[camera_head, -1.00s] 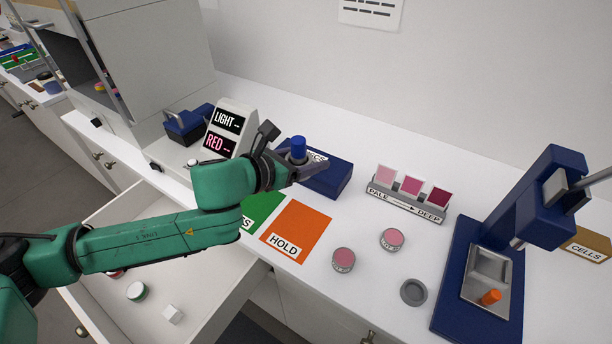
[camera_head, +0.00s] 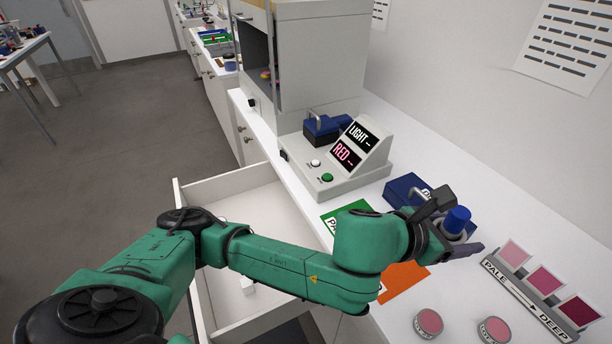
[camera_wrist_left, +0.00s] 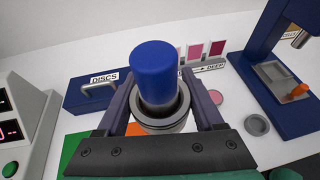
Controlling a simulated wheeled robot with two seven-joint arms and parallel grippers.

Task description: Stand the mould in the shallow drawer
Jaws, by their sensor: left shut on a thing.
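The mould, a grey ring-shaped body with a blue cylinder (camera_head: 456,220) standing up out of it, is in my left gripper (camera_head: 462,245). In the left wrist view the mould's blue cylinder (camera_wrist_left: 155,72) and grey ring (camera_wrist_left: 165,118) stand between the two fingers, which are shut on it. It is held upright above the worktop. The open drawer (camera_head: 222,184) is below the worktop at the left, partly hidden behind my left arm. My right gripper is not in view.
A reader showing LIGHT and RED (camera_head: 360,145) stands behind the drawer. A blue DISCS box (camera_head: 402,190) is beside the gripper. Two pink jars (camera_head: 428,322) and a PALE-DEEP swatch stand (camera_head: 522,300) are at right. A press (camera_wrist_left: 258,70) shows in the wrist view.

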